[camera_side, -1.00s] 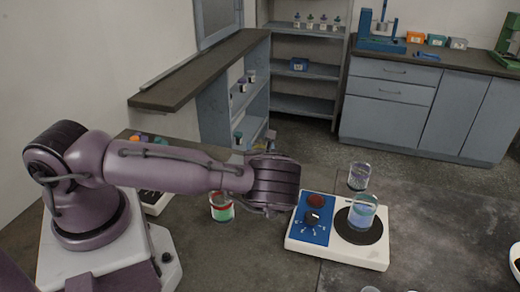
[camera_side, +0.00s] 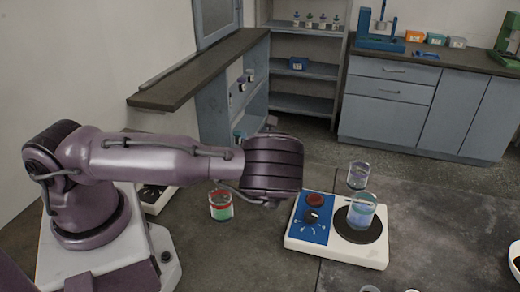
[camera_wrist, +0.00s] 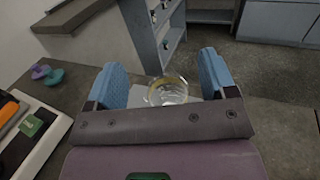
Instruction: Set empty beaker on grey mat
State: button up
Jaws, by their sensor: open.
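My gripper (camera_wrist: 165,85) shows in the wrist view as two blue fingers spread apart; it is open. A clear glass beaker (camera_wrist: 167,92) stands between and beyond the fingers, with no clear sign of liquid in it. A pale grey patch (camera_wrist: 139,96), apparently the mat, shows around the beaker's base; I cannot tell whether the beaker rests fully on it. In the side view my wrist hides the fingers and this beaker.
A white hotplate (camera_side: 335,252) with a beaker of bluish liquid (camera_side: 361,211) stands right of my arm. Another clear beaker (camera_side: 358,175) is behind it. A red-and-green-filled beaker (camera_side: 221,205) stands below my forearm. A shelf unit (camera_side: 305,75) is behind.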

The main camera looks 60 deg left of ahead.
jog(key=s+d+r+n+h, duration=0.8)
jog(key=s+r+n, duration=0.2)
jog(key=r+n, duration=0.1)
jog(key=s+d+r+n+g+h, duration=0.1)
jog(key=s+d+r+n+h, duration=0.7)
jog(key=r, duration=0.6)
jog(key=s+n, duration=0.2)
jog(key=n, duration=0.1)
jog(key=shift+s+d+n+h, duration=0.2)
jog(key=shift+s+n+h, duration=0.1)
jog(key=shift+s, duration=0.1)
